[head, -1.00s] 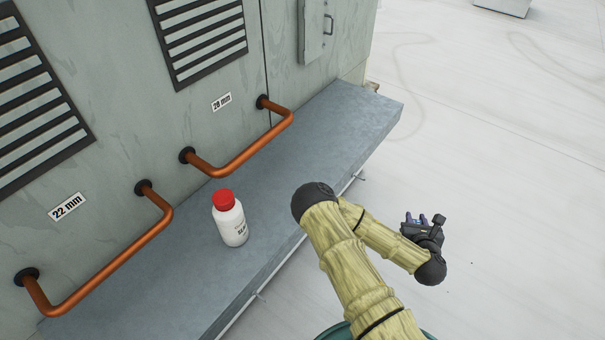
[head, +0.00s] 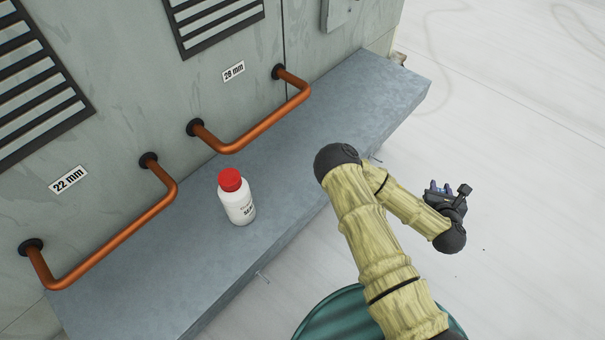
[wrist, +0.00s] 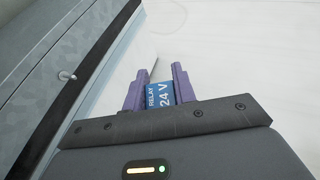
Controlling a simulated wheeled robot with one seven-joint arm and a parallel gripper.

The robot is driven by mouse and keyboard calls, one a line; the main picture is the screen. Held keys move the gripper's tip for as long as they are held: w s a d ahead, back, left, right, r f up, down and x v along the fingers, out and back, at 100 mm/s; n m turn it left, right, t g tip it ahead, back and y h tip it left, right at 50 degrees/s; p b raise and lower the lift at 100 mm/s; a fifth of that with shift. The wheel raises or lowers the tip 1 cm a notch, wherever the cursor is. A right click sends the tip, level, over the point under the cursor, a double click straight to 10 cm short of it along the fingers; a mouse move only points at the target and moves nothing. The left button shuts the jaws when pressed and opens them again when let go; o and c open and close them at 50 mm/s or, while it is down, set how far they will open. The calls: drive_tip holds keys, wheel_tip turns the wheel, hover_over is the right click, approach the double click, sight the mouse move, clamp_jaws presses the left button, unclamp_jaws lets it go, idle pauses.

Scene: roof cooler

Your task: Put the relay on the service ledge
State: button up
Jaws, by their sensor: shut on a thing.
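The relay (wrist: 160,94), a small blue block lettered "RELAY 24 V", is between the two purple fingers of my gripper (wrist: 158,86) in the wrist view. The fingers are shut on it. In the head view my gripper (head: 441,188) is out to the right of the service ledge (head: 370,95), over the pale roof and apart from the ledge. The relay itself is hard to make out there. The ledge is a long grey-blue shelf along the cooler wall. Its edge also shows at the left of the wrist view (wrist: 32,98).
A white bottle with a red cap (head: 237,197) stands upright on the ledge. Copper pipes, one by the "22 mm" label (head: 110,245) and one by the "28 mm" label (head: 265,125), stick out over the ledge's back. The ledge's far right part is bare.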

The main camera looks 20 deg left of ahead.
drive_tip(key=w+a+r+n+y, duration=0.1)
drive_tip(key=w+a+r, duration=0.15)
drive_tip(key=a, duration=0.25)
drive_tip(key=w+a+r+n+y, duration=0.1)
drive_tip(key=w+a+r, duration=0.15)
drive_tip(key=a, duration=0.35)
wheel_tip(320, 180, up, 19)
drive_tip(key=n+y+b, duration=0.1)
drive_tip(key=n+y, duration=0.1)
drive_tip(key=y, duration=0.1)
hover_over(319, 140)
drive_tip(key=shift+r+g, duration=0.15)
drive_tip(key=shift+g, duration=0.25)
wheel_tip(319, 140, down, 14)
drive_tip(key=shift+f+p, duration=0.1)
drive_tip(key=shift+p, duration=0.2)
drive_tip(key=shift+f, duration=1.95)
